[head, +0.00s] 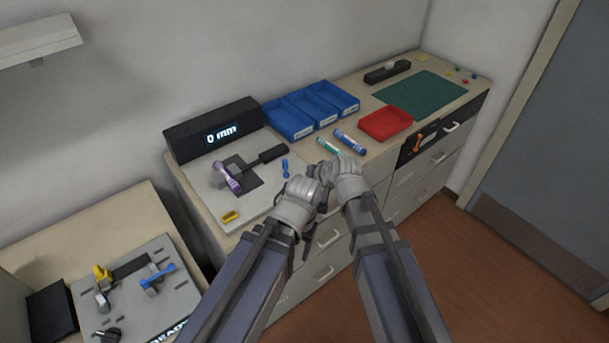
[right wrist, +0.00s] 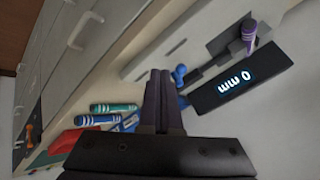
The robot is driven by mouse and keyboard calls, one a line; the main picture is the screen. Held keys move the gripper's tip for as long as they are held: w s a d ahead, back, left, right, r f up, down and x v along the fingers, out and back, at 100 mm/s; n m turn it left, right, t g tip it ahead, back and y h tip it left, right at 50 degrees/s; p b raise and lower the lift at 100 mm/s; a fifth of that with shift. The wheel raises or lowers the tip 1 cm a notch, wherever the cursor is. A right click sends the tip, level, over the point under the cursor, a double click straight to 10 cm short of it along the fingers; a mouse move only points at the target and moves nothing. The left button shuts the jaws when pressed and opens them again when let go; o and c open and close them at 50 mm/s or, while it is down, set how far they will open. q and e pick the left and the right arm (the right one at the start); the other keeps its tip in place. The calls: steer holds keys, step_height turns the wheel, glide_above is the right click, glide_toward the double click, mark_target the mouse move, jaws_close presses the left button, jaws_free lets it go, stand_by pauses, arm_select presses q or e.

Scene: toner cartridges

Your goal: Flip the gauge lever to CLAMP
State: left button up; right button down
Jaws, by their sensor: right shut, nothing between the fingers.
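The gauge has a black housing with a display reading "0 mm" (head: 221,134) and a pale base plate (head: 262,205). A small blue lever (head: 286,168) stands at the plate's right side, and it also shows in the right wrist view (right wrist: 180,74). I cannot read any lever marking. A purple cartridge (head: 227,177) lies at the gauge's dark jaws. My right gripper (right wrist: 160,76) is shut and empty, pointing near the blue lever with a gap in the picture. My left gripper (head: 312,193) is beside it at the counter's front edge, its fingers partly hidden.
A green-banded cartridge (head: 328,146) and a blue-banded cartridge (head: 350,141) lie right of the gauge. Blue bins (head: 290,122), a red tray (head: 387,123) and a green mat (head: 420,97) are beyond. A fixture (head: 140,290) stands lower left.

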arm_select(q)
steer(key=r+p, duration=0.2)
steer(key=r, duration=0.1)
steer(key=shift+s+r, duration=0.3)
steer(key=shift+s, duration=0.05)
arm_select(e)
steer(key=v, duration=0.3)
steer(key=a+v, duration=0.1)
steer(key=shift+s+d+r, duration=0.2)
steer(key=shift+s+r, duration=0.05)
steer(key=shift+s, duration=0.15)
steer(key=s+d+f+g+h, duration=0.2)
steer(key=s+d, duration=0.2)
steer(key=d, duration=0.3)
steer(key=s+d+f+n+g+h, duration=0.1)
steer(key=s+d+g, duration=0.15)
steer(key=d, duration=0.35)
steer(key=s+d+f+g+h, duration=0.1)
steer(key=s+d+f+h, duration=0.1)
steer(key=s+d, duration=0.35)
arm_select(q)
steer(key=shift+f, duration=0.15)
arm_select(e)
steer(key=s+a+n+g+h, duration=0.1)
steer(key=s+a+n, duration=0.3)
steer(key=a, duration=0.5)
steer(key=shift+s+a, duration=0.25)
steer(key=shift+a, duration=0.05)
